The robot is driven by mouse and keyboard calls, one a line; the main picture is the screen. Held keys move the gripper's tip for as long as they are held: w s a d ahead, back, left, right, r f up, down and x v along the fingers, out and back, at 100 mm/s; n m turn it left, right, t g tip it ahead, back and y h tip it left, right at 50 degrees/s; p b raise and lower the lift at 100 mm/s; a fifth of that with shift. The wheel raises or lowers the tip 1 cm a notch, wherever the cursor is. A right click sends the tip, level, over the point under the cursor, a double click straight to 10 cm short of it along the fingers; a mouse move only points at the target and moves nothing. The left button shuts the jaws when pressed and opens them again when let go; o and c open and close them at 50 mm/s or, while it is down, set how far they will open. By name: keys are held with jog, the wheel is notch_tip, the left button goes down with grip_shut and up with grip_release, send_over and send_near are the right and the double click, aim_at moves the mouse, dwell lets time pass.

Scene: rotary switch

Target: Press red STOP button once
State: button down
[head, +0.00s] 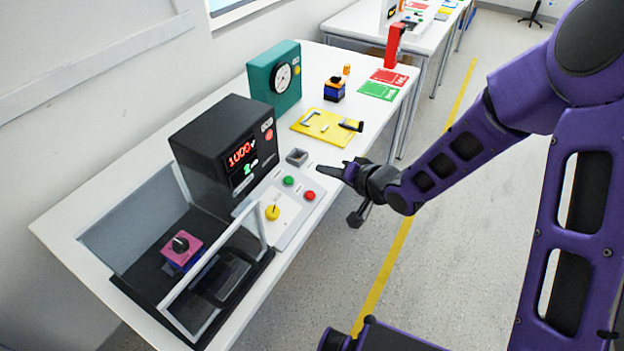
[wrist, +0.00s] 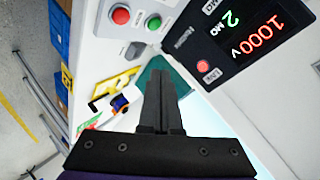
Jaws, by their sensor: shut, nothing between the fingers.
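The red button (head: 310,196) sits on the light control panel at the table's front edge, right of a green button (head: 288,181). The wrist view shows the red button (wrist: 121,16) and the green button (wrist: 154,23) near the top. My gripper (head: 320,172) is shut and empty. In the head view its fingertips appear just above the red button in the picture, apart from it. In the wrist view the closed fingers (wrist: 160,75) appear below both buttons in the picture. Any lettering on the red button is too small to read.
A black tester (head: 225,150) reading 1000 V stands behind the panel, with another red button (wrist: 203,66) on its face. A clear-walled fixture (head: 215,275) is at left.

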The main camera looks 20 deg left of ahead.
jog(key=shift+w+f, duration=0.1)
jog(key=shift+f, duration=0.05)
jog(key=b, duration=0.8)
send_near(307, 191)
jog(key=a, duration=0.1)
jog(key=w+a, duration=0.1)
jog(key=a, duration=0.1)
jog(key=w+a+f, duration=0.1)
jog(key=shift+w+a+f, duration=0.1)
jog(key=shift+w+a, duration=0.1)
jog(key=shift+a, duration=0.2)
jog(key=shift+f, duration=0.15)
dwell(0.9)
jog(key=shift+a+f, duration=0.15)
jog(key=shift+f, duration=0.1)
jog(key=shift+a+f+b, duration=0.1)
jog(key=shift+f+b, duration=0.35)
jog(key=shift+b, duration=0.05)
dwell(0.6)
jog(key=shift+r, duration=0.1)
jog(key=shift+d+r+p, duration=0.25)
jog(key=shift+r+p, duration=0.45)
jog(key=shift+p, duration=0.1)
